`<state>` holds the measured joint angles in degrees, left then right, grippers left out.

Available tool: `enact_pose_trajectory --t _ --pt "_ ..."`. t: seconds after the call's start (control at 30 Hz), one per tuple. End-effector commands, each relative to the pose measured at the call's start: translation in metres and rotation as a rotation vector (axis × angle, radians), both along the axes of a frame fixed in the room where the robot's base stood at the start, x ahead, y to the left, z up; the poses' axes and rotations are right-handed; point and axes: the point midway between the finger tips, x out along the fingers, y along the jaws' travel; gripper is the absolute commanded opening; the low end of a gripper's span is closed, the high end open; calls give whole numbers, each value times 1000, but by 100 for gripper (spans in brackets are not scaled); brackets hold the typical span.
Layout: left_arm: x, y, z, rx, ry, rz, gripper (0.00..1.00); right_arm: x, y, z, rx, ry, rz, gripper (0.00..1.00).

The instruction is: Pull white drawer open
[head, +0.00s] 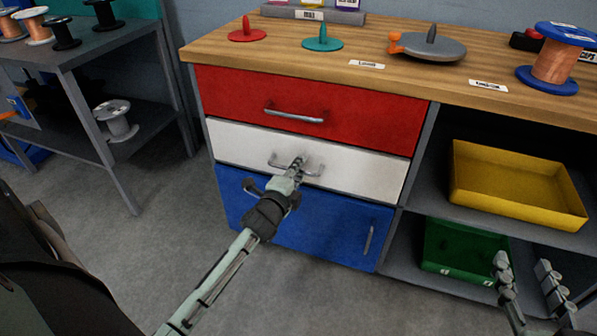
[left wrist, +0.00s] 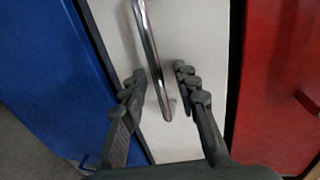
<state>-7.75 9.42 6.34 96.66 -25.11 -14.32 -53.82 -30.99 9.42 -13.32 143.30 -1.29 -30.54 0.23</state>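The white drawer (head: 352,168) sits between the red drawer (head: 350,107) above and the blue door (head: 328,228) below. It looks shut, flush with the red drawer. Its metal handle (head: 318,170) is partly hidden by my left gripper (head: 298,165) in the head view. In the left wrist view, the left gripper (left wrist: 160,85) has its fingers apart, one on each side of the handle (left wrist: 150,55), in front of the white drawer (left wrist: 200,30). Finger contact with the handle is not visible. My right gripper (head: 524,268) is open and empty, low at the right.
The wooden worktop (head: 300,50) carries a red spindle (head: 247,33), a teal spindle (head: 322,40), a grey disc (head: 430,47) and a copper-wound spool (head: 555,62). Open shelves at right hold a yellow tray (head: 520,200) and a green bin (head: 458,246). Floor in front is clear.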

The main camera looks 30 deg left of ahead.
Motion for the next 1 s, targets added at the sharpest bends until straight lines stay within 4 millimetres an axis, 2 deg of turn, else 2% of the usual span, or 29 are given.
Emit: enact_pose_trajectory --t 0.17,0.43,1.0 --pt "0 0 0 0 1 0 30 0 0 0 0 -1 0 40" --pt "0 0 0 -1 0 0 0 0 0 0 0 0 0 40" --pt "1 -1 0 -1 1 0 0 0 0 0 -1 4 -1 40"
